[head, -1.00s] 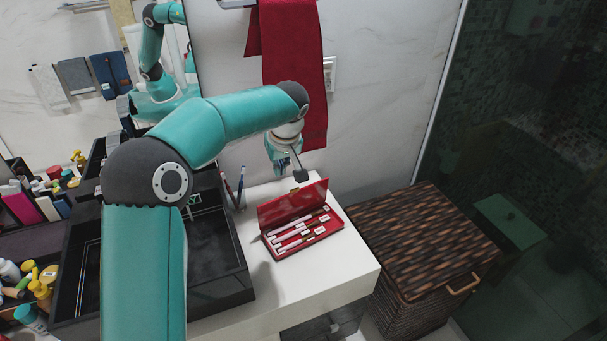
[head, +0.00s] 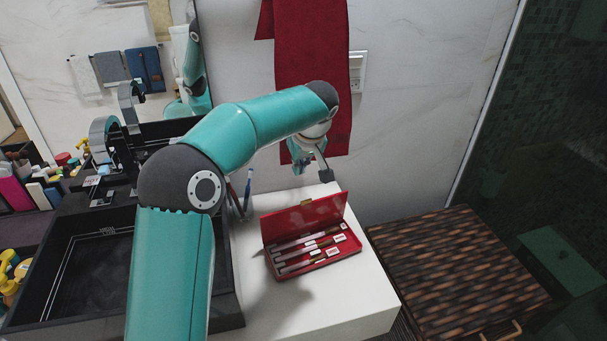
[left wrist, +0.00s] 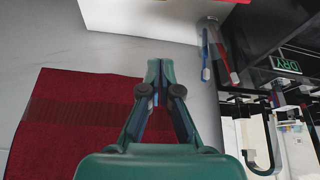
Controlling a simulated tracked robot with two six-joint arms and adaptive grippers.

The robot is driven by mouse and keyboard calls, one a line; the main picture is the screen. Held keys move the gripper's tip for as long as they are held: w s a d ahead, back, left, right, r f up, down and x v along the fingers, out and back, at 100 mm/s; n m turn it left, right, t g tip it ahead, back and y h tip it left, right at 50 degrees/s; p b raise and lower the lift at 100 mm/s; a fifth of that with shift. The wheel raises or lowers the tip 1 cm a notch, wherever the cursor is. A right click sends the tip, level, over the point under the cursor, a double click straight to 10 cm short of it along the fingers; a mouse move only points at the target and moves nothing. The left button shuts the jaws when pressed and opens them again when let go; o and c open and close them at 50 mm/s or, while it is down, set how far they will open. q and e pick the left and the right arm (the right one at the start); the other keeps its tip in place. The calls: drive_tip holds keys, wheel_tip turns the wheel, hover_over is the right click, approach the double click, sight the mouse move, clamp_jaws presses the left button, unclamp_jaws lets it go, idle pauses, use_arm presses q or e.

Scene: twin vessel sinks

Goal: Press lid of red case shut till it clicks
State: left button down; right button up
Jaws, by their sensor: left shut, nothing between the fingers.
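The red case (head: 318,262) lies on the white counter in the head view, with several slim pens or similar sticks inside. Its lid (head: 305,219) stands up, open, along the back edge. My left gripper (head: 326,175) is shut and empty, behind and above the lid, near the wall; it looks apart from the lid. In the left wrist view the gripper (left wrist: 160,72) has its fingers together at the tips, with nothing held. A small red bit at the top edge there may be the case; I cannot tell. My right gripper is not in view.
Toothbrushes stand in a cup (left wrist: 210,40) left of the case. A dark sink (head: 85,275) is at the left. A red towel (head: 315,70) hangs on the wall behind my arm. A woven hamper (head: 455,270) stands to the right. The counter (head: 345,305) is clear in front of the case.

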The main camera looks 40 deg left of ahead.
use_arm(q)
drive_tip(key=p, duration=0.1)
hover_over(302, 216)
drive_tip(key=w+a, duration=0.3)
drive_tip(key=a, duration=0.1)
wheel_tip(302, 216, down, 8)
drive_tip(key=s+d, duration=0.2)
drive_tip(key=d, duration=0.1)
drive_tip(key=shift+d, duration=0.25)
drive_tip(key=shift+s, duration=0.1)
